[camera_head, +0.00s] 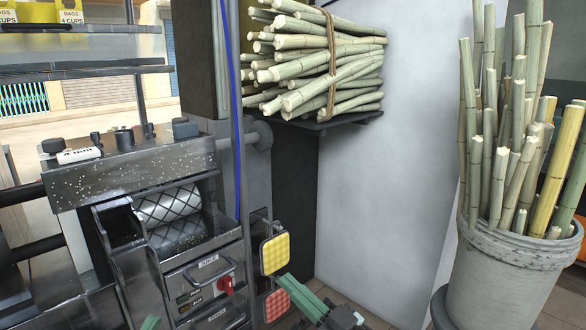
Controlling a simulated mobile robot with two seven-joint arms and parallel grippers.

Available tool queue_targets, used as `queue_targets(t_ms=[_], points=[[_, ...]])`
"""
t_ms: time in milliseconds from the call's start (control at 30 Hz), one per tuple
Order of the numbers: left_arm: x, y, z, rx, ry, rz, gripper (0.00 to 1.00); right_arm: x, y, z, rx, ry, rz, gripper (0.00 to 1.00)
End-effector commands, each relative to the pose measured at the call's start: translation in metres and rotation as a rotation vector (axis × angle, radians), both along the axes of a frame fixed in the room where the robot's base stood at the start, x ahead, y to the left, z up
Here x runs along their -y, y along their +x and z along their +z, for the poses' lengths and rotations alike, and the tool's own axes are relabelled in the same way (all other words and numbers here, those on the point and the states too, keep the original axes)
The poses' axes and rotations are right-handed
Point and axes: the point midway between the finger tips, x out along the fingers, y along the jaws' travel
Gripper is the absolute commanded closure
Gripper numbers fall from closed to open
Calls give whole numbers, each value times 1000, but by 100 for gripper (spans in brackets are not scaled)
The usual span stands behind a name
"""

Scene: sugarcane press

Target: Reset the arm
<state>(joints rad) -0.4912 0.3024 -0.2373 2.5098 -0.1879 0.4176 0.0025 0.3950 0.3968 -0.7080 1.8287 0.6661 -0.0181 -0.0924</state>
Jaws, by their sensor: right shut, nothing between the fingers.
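My right gripper (284,279) is at the bottom middle, its green fingers pointing up and left. It is shut and empty. Its tips appear just below and right of a yellow square pad (274,254) on the side of the press; I cannot tell whether they touch. A red square pad (275,305) sits below the yellow one, partly behind the fingers. The sugarcane press (130,170) fills the left, with a textured roller (172,205) and a panel with a red switch (225,284). A small green tip (150,322) at the bottom edge may be my left gripper, mostly out of frame.
A tied cane bundle (320,60) lies on a dark shelf (335,123) above. A grey bucket (505,270) of upright canes stands at the right. A blue cable (236,130) hangs beside the press. Space before the white wall (385,200) looks clear.

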Motion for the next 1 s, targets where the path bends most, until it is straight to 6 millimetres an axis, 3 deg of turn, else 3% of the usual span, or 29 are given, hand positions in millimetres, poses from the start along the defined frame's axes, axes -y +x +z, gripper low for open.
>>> queue_targets(t_ms=[67,167,300,500,767,1000], points=[[-2,14,10,-77,6,19,50,3,-4,11,-42,-4,-20,100],[-5,34,2,-210,14,48,50,11,-10,7,-105,-22,-58,100],[-11,57,-15,-408,25,93,50,25,-22,1,-207,-53,-118,100],[-22,72,-50,-716,43,151,50,54,-53,-13,-377,-120,-218,100],[-35,52,-100,-1119,65,216,50,100,-118,-31,-619,-243,-355,100],[-43,5,-138,-1444,84,256,50,146,-195,-41,-828,-373,-461,100]])
